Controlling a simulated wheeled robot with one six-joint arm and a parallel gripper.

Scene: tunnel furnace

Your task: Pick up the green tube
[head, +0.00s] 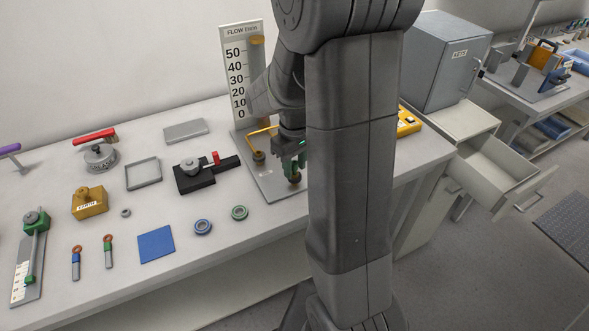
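A dark green tube (290,168) shows just under my gripper, above a brass fitting (295,179) on the grey plate (267,186) of the flow stand. My gripper (290,152) points down at the tube and overlaps its upper part in the head view. The fingers are small and dark, so I cannot tell whether they are closed around the tube or only beside it. My arm hides the area to the right of the tube.
A yellow bent tube (262,131) rises from a second fitting (259,156) on the left. A black block with a red knob (205,172) sits left of the plate. Two rings (240,212) (203,227) lie in front.

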